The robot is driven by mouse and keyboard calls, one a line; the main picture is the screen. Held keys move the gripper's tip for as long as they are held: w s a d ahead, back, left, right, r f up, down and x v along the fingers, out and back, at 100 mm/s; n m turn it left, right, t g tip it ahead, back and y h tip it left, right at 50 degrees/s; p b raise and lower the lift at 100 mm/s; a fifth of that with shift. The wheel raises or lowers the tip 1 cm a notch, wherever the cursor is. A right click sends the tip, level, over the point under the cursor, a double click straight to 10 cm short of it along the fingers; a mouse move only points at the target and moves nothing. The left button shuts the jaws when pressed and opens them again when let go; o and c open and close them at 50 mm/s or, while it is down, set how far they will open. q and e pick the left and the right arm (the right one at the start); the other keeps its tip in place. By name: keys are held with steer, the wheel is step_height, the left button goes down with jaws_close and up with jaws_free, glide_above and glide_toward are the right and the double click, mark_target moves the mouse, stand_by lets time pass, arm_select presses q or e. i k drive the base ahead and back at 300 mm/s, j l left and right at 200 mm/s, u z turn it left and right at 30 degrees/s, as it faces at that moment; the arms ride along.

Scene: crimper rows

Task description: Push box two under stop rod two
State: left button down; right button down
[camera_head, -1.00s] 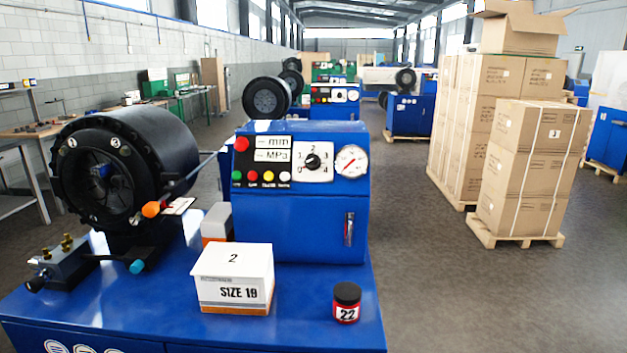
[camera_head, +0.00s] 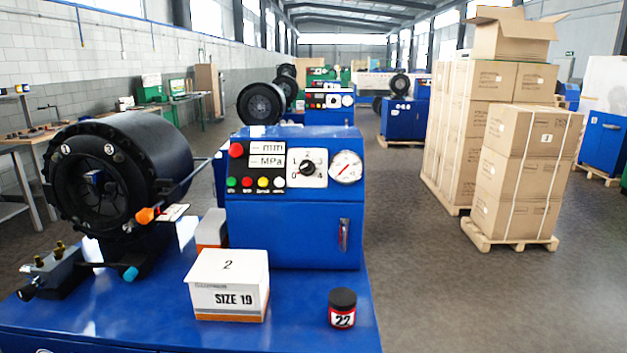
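A white box (camera_head: 228,287) marked "2" and "SIZE 19" sits on the blue machine top in front of the blue control cabinet. A thin rod (camera_head: 192,172) runs between the black crimper head (camera_head: 112,178) and the control cabinet. An orange-tipped piece (camera_head: 147,215) and a teal-tipped piece (camera_head: 130,273) stick out below the head. I see no label that tells which of these is stop rod two. The box stands to the right of them, apart from them. Neither of my grippers is in view.
A small red jar (camera_head: 342,308) marked "22" stands right of the box. A grey-and-orange block (camera_head: 211,233) sits behind it. The control cabinet (camera_head: 293,230) closes off the back. Stacked cartons (camera_head: 525,170) stand on pallets at the right. The floor between is clear.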

mark_target(210, 300)
steer(key=k+l+z, duration=0.15)
steer(key=l, duration=0.25)
steer(key=l+z, duration=0.2)
steer(key=l, duration=0.2)
steer(key=k+l+z, duration=0.15)
steer(key=l, duration=0.25)
